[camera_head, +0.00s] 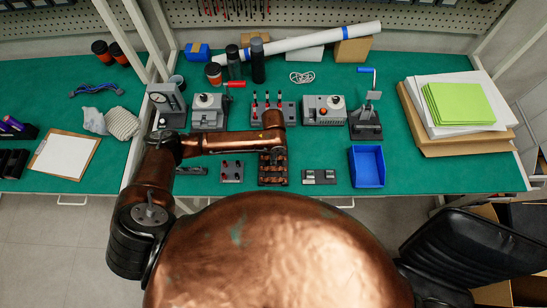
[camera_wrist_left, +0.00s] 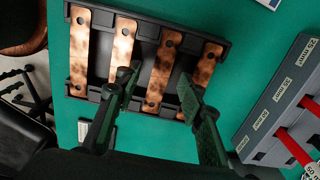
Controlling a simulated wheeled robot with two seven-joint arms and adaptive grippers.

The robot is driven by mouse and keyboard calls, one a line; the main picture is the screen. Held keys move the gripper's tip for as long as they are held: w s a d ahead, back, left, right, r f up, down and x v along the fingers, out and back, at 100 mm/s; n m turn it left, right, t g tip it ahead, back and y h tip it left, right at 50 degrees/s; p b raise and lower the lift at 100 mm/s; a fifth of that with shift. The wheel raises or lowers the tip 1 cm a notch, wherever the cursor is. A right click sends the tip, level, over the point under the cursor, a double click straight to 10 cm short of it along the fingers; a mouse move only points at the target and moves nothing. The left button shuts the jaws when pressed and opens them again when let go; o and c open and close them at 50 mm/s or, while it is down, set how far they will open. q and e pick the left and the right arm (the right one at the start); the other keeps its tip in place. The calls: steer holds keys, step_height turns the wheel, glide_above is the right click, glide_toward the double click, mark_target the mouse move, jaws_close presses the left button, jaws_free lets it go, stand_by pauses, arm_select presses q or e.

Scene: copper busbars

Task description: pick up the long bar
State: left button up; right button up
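A black rack (camera_wrist_left: 142,17) holds several flat copper bars with holes near their ends, lying side by side. In the head view the rack (camera_head: 272,184) is at the front middle of the green bench. I cannot tell for sure which is the long bar; the leftmost bar (camera_wrist_left: 79,50) looks longest in the wrist view. My left gripper (camera_wrist_left: 158,79) is open and empty above the rack. Its fingertips lie on either side of the third bar from the left (camera_wrist_left: 164,66) in the picture; contact cannot be judged. The fourth bar (camera_wrist_left: 206,64) is partly hidden by a finger. My right gripper is out of view.
Small dark fixtures (camera_head: 231,171) and (camera_head: 319,177) flank the rack. A blue bin (camera_head: 367,167) stands to the right. A row of grey devices (camera_head: 323,109) stands behind. A grey block with red handles (camera_wrist_left: 285,100) is near the left gripper's right side.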

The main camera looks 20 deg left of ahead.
arm_select(q)
steer(key=shift+c, duration=0.3)
jaws_close()
stand_by(0.3)
